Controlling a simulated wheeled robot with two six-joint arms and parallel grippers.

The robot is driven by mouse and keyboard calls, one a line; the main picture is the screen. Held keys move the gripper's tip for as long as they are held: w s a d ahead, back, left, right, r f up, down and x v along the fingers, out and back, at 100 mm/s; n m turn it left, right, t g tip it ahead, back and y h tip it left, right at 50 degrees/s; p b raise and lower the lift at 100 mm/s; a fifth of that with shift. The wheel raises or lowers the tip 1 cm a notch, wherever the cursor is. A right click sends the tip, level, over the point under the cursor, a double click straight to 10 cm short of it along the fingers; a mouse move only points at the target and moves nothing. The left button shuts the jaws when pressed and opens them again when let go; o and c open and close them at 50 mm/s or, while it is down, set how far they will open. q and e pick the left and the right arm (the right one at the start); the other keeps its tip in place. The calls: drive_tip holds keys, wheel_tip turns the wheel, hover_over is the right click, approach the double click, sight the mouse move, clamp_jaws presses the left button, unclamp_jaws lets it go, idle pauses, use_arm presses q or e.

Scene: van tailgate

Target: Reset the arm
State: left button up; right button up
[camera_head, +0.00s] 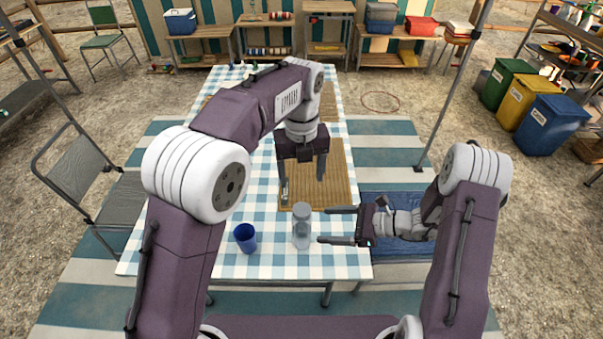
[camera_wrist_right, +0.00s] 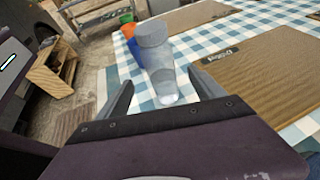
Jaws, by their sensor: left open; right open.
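My left gripper (camera_head: 303,180) is open and empty, pointing down above a brown woven mat (camera_head: 335,165) on the checked table. My right gripper (camera_head: 322,225) is open and points left, its fingertips close to the right side of a clear bottle with a grey lid (camera_head: 302,228). The bottle stands upright on the table. In the right wrist view the bottle (camera_wrist_right: 158,65) shows ahead, between the directions of the two open fingers (camera_wrist_right: 163,90), with nothing gripped. A blue cup (camera_head: 245,238) stands left of the bottle.
The blue-and-white checked tablecloth (camera_head: 250,190) has free room left of the mat. The wrist view also shows an orange object (camera_wrist_right: 128,31) behind the bottle. A folding chair (camera_head: 85,190) stands left of the table. Green, yellow and blue bins (camera_head: 550,125) stand far right.

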idle(0.4)
